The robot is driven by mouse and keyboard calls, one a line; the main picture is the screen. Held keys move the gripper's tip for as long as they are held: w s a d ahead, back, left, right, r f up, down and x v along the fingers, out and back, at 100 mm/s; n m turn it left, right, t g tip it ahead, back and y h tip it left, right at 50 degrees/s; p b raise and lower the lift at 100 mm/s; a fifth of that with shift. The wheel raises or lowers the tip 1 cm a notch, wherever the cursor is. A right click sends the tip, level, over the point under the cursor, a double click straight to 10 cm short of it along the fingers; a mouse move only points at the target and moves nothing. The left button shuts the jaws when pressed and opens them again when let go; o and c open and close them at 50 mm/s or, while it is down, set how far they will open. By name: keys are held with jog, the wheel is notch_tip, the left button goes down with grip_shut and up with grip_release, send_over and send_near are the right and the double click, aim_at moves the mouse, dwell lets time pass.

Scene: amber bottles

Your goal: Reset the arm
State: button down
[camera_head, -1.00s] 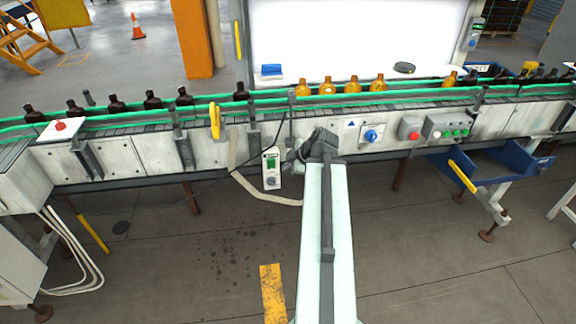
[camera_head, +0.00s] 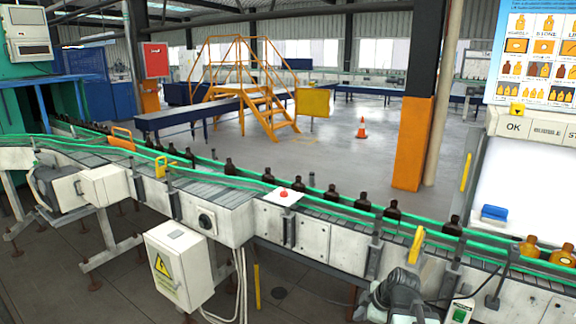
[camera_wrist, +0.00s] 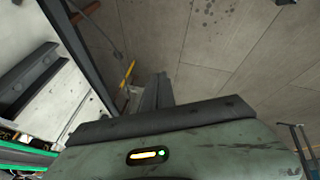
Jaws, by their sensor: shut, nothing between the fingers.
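My gripper (camera_wrist: 158,82) is in the wrist view, its two dark fingers together with nothing between them, pointing over the bare concrete floor. In the head view a dark grey part of my arm shows at the lower right, in front of the conveyor; the fingers cannot be made out there. The conveyor (camera_head: 330,237) with green rails runs across the head view. Dark brown bottles (camera_head: 392,210) stand upright on it, spaced apart. Amber bottles (camera_head: 529,246) stand at the right edge.
A grey electrical box (camera_head: 180,268) with a yellow warning sign hangs on the conveyor's front. An orange pillar (camera_head: 412,143) and a white inspection booth stand behind the line. In the wrist view, the conveyor's side (camera_wrist: 85,105) is close on the left; open floor (camera_wrist: 215,50) lies ahead.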

jog(key=s+a+f+m+g+h, duration=0.1)
jog(key=s+a+m+g, duration=0.15)
jog(key=a, duration=0.35)
jog(key=s+a+f+m+g, duration=0.1)
jog(key=s+a+m, duration=0.15)
jog(key=a, duration=0.35)
jog(key=d+m, duration=0.1)
jog(key=m, duration=0.2)
jog(key=s+d+m+h, duration=0.1)
jog(key=m, duration=0.2)
jog(key=s+d+m+g+h, duration=0.1)
jog(key=m, duration=0.2)
jog(key=shift+s+d+f+m, duration=0.2)
jog(key=shift+d+f+m, duration=0.1)
jog(key=shift+f, duration=0.1)
